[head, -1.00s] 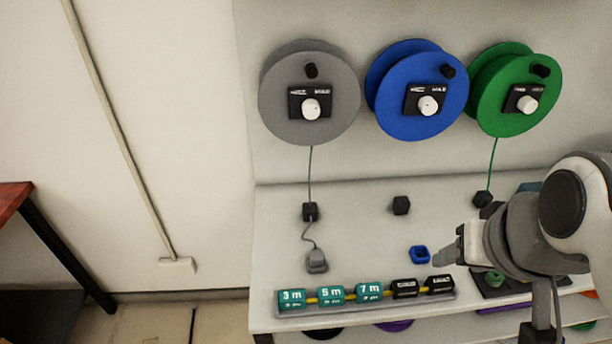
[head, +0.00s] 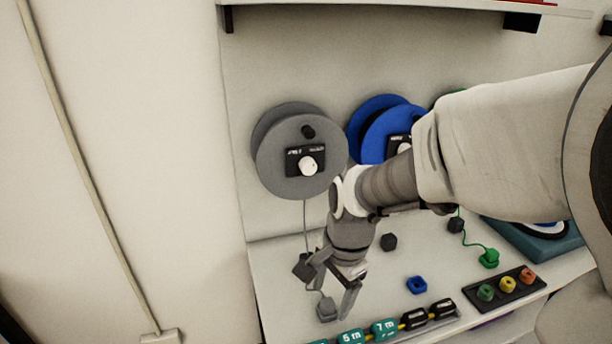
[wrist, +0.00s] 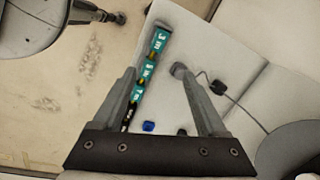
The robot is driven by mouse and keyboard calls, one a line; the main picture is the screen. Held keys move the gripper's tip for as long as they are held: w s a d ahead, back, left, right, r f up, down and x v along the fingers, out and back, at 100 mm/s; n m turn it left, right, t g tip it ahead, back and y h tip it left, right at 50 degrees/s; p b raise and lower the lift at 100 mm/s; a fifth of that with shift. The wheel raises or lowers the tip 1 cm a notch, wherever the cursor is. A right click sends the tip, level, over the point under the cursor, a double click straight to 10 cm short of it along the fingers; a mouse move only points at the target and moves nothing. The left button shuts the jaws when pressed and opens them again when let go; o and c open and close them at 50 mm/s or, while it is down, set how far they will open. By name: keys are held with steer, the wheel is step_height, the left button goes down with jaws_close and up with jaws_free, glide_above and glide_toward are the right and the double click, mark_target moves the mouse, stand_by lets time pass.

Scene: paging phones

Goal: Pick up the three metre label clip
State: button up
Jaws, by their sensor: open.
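The teal three metre label clip (wrist: 160,42) is at the far end of the label row in the wrist view. In the head view, the near left end of the row is cut off by the bottom edge. The teal 5 m clip (head: 350,337) and 7 m clip (head: 385,328) sit beside it on the rail. My gripper (head: 332,300) is open and empty, above the bench near the grey plug (head: 326,309). In the wrist view my gripper (wrist: 155,71) has its fingers spread on either side of the label row, apart from the three metre clip.
A grey reel (head: 290,170) hangs on the back panel, with its cord running down behind my gripper. A blue reel (head: 375,135) is partly hidden by my arm. A blue ring-shaped piece (head: 416,285) and a black block (head: 388,242) stand on the bench. A button tray (head: 505,287) lies right.

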steer(key=f+m, duration=0.1)
steer(key=f, duration=0.5)
steer(key=w+a+f+m+b, duration=0.1)
steer(key=f, duration=0.4)
steer(key=a+f+m+g+h, duration=0.1)
steer(key=f, duration=0.5)
steer(key=shift+w+a+f+m+b, duration=0.25)
steer(key=shift+f+m+b, duration=0.05)
steer(key=shift+m+b, duration=0.1)
steer(key=shift+w+d+f+b, duration=0.15)
steer(key=shift+f+b, duration=0.1)
steer(key=shift+f, duration=1.1)
steer(key=shift+w+f+b, duration=0.15)
steer(key=shift+f+b, duration=0.05)
steer(key=shift+f, duration=1.1)
jaws_close()
